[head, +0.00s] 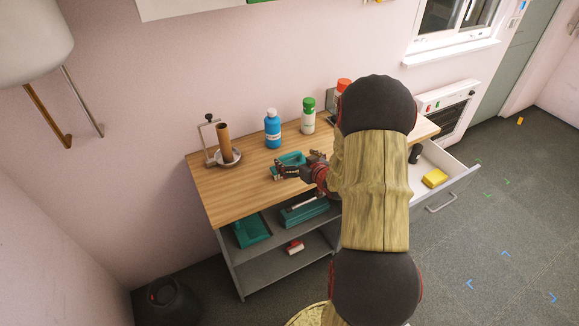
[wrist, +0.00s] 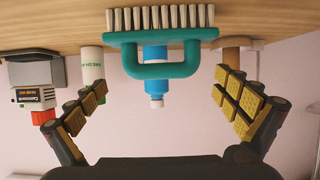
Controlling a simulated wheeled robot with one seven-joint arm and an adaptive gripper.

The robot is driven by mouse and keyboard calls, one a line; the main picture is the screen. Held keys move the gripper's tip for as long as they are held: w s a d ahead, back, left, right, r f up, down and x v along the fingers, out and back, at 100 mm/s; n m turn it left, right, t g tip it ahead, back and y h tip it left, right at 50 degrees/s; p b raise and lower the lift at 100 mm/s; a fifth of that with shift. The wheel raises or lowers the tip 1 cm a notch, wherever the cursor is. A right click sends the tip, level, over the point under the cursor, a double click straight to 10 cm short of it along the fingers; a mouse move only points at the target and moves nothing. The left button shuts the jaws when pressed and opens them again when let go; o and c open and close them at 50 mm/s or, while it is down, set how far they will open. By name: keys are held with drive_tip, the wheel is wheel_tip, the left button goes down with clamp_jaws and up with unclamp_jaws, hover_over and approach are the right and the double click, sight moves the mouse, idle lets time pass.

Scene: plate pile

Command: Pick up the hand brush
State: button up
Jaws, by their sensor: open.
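The hand brush (wrist: 162,37) is teal with a loop handle and pale bristles. In the wrist view, which is upside down, its bristles rest on the wooden worktop (wrist: 45,30) and its handle faces my gripper. In the head view the brush (head: 291,159) lies on the worktop, partly hidden by my gripper (head: 298,165). In the wrist view my gripper (wrist: 161,82) is open, with one finger on each side of the brush's handle. Nothing is held, and I see gaps between both fingers and the handle.
A blue bottle (head: 272,131), a white bottle with a green cap (head: 308,120) and a paper roll holder (head: 225,145) stand behind the brush. An open drawer (head: 460,181) with a yellow sponge (head: 434,178) juts out at right.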

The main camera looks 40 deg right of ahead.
sight(289, 153)
drive_tip(key=x, duration=0.4)
drive_tip(key=shift+w+b, duration=0.1)
drive_tip(key=shift+b, duration=0.25)
drive_tip(key=shift+a+r, duration=0.1)
drive_tip(key=shift+c, duration=1.3)
drive_tip(key=c, duration=1.4)
drive_tip(key=shift+o, duration=0.2)
drive_tip(key=shift+r, duration=0.6)
wheel_tip(289, 153, up, 3)
drive_tip(key=shift+f+p, duration=0.2)
drive_tip(key=shift+p, duration=0.5)
drive_tip(key=s+d+r+p, duration=0.3)
drive_tip(key=s+r, duration=0.6)
drive_tip(key=s, duration=0.4)
drive_tip(key=shift+s+d+p, duration=0.15)
drive_tip(key=shift+d+p, duration=0.25)
drive_tip(key=shift+d, duration=0.25)
